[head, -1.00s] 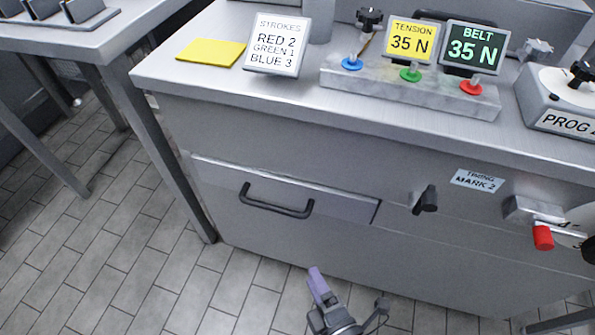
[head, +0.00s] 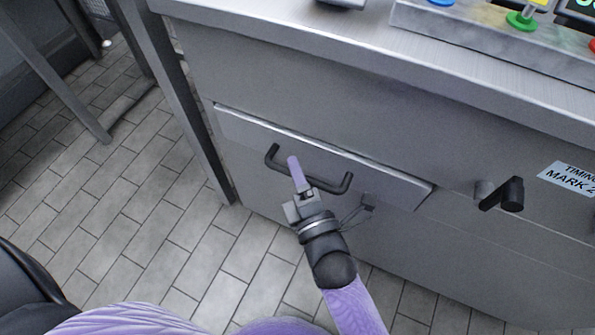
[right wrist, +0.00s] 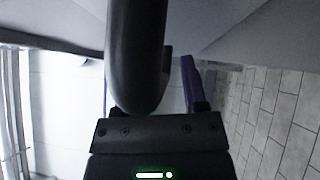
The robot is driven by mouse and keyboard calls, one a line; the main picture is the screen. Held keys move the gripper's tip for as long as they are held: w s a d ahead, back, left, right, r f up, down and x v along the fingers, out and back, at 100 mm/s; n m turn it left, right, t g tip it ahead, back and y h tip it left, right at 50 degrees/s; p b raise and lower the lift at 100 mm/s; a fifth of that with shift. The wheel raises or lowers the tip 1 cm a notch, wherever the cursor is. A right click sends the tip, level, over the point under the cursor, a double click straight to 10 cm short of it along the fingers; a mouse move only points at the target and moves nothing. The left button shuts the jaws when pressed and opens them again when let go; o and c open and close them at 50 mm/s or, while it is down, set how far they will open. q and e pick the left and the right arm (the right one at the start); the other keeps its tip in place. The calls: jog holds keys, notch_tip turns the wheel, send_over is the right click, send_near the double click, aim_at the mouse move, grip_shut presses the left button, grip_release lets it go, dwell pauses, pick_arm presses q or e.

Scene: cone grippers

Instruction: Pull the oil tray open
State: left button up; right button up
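The oil tray (head: 390,187) is a wide grey drawer front low in the cabinet, with a black bar handle (head: 335,186). The front sits flush or nearly flush with the cabinet. My right gripper (head: 295,170), with purple fingers, is at the left-middle part of the handle. In the right wrist view the dark handle (right wrist: 135,55) lies close in front of the palm, between the purple fingers, which stand apart. The right finger (right wrist: 190,82) shows a gap to the bar; the left finger is mostly hidden. My left gripper is not in view.
A black lever (head: 503,195) sticks out of the cabinet right of the tray, near a timing mark label (head: 572,178). The worktop edge (head: 330,40) runs above. A table leg (head: 170,90) stands at the left. The tiled floor before the tray is clear.

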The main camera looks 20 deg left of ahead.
grip_shut()
dwell(1.3)
